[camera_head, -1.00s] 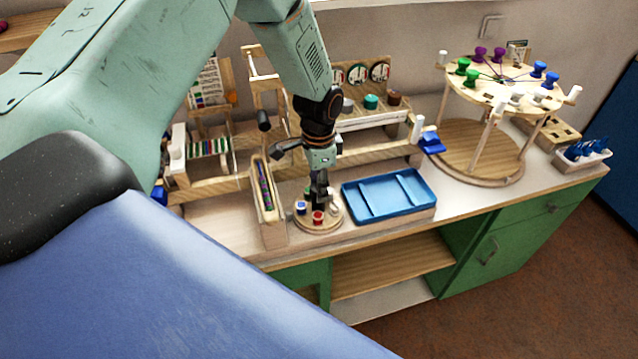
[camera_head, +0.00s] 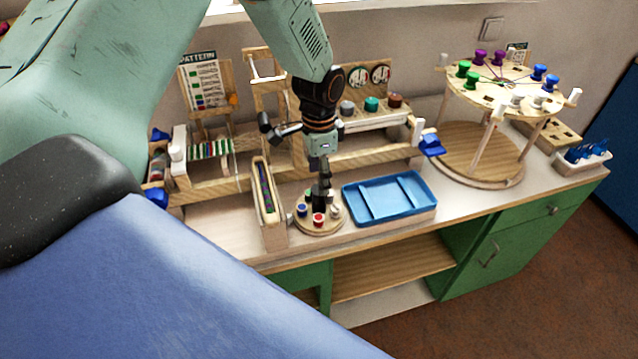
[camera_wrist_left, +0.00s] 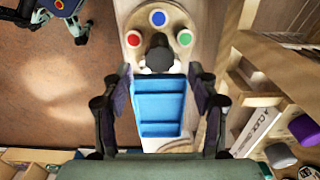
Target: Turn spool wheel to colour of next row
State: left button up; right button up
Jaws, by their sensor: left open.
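The spool wheel (camera_head: 318,228) is a small round wooden disc at the bench front. In the head view a blue spool (camera_head: 302,210), a red spool (camera_head: 319,219) and a pale spool (camera_head: 335,211) show. In the wrist view red, blue and green spool tops surround a dark centre knob (camera_wrist_left: 159,56). My left gripper (camera_head: 322,192) points down over the wheel's middle. In the wrist view its open fingers (camera_wrist_left: 160,75) stand either side of the line to the knob; contact cannot be told. A pattern card (camera_head: 205,84) with coloured rows and an orange marker (camera_head: 232,99) stands behind.
A blue tray (camera_head: 430,207) lies right of the wheel. A narrow wooden box (camera_head: 272,235) stands close on its left. The bead loom (camera_head: 215,185) is behind left. A round stand (camera_head: 470,155) with coloured spools stands far right.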

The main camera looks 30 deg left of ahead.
pick_arm(q)
notch_tip(320, 180, up, 8)
dwell(0.5)
jog(key=shift+f, duration=0.1)
jog(key=s+d+f+n, duration=0.2)
jog(key=s+d+f, duration=0.1)
jog(key=s+f, duration=0.4)
jog(key=s+d+f+n, duration=0.25)
jog(key=s+f, duration=0.25)
jog(key=f, duration=0.3)
jog(key=s+d+f+n, duration=0.1)
jog(key=s+f+n, duration=0.15)
jog(key=s, duration=0.75)
jog(key=s+d+f+n, duration=0.2)
jog(key=s+f, duration=0.1)
jog(key=s, duration=0.7)
notch_tip(320, 180, down, 17)
jog(key=b, duration=1.7)
jog(key=shift+w+a, duration=0.15)
jog(key=shift+a, duration=0.05)
